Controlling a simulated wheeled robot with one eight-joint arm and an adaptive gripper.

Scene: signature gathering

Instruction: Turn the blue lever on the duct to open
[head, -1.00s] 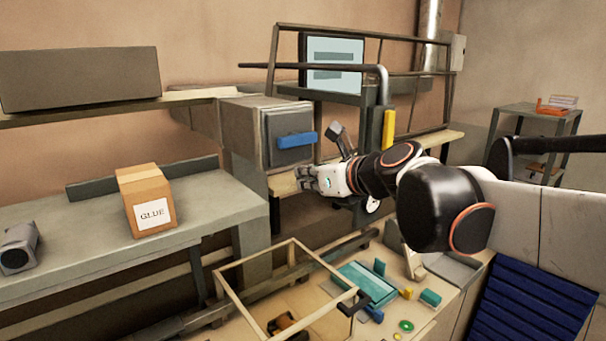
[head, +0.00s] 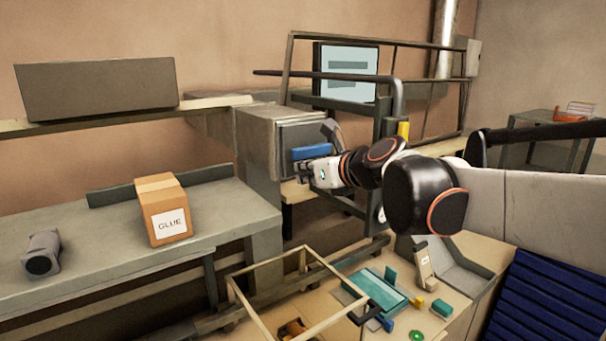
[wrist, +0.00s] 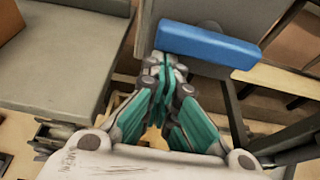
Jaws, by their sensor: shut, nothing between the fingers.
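The blue lever (head: 311,152) lies roughly horizontal across the front of the grey box-shaped duct (head: 258,142). In the wrist view the lever (wrist: 208,46) is a blue bar at the top, just beyond my fingertips. My gripper (head: 300,170) is just under the lever in the head view. The wrist view shows my gripper (wrist: 168,68) with its teal-padded fingers together and empty, below the left part of the lever. I cannot tell whether the fingertips touch it. My wrist hides part of the duct front's lower right.
A glue box (head: 165,210) stands on the grey bench (head: 110,248) to the left. A dark bent rail (head: 398,95) and a yellow block (head: 403,130) are right of the duct. An open wooden frame (head: 262,318) and small items are on the lower table.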

